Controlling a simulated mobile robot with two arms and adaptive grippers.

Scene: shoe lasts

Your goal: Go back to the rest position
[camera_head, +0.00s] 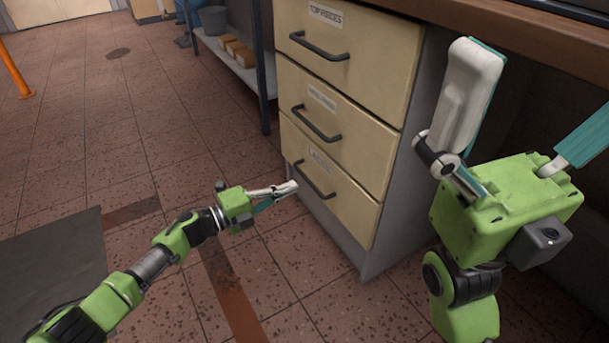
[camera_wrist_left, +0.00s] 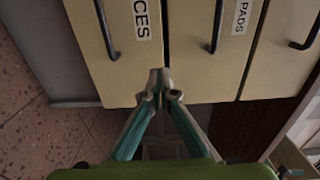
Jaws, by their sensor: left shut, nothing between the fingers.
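My left gripper (camera_head: 292,188) is shut and empty. It points at the front of the drawer cabinet, left of the handle (camera_head: 315,180) of the bottom drawer (camera_head: 345,205), labelled LACES. In the left wrist view its fingertips (camera_wrist_left: 159,76) meet near the seam between two drawer fronts, clear of the handles; I cannot tell whether they touch the front. My right gripper (camera_head: 540,95) is large at the right of the head view. Its fingers are spread wide with nothing seen between them; one runs out of the frame.
The three drawers of the cabinet (camera_head: 405,210) look closed, under a brown worktop (camera_head: 480,25). A grey shelf (camera_head: 245,72) with a bucket (camera_head: 213,20) and small boxes stands behind, left. A dark mat (camera_head: 50,255) lies at left. The tiled floor (camera_head: 110,110) is mostly clear.

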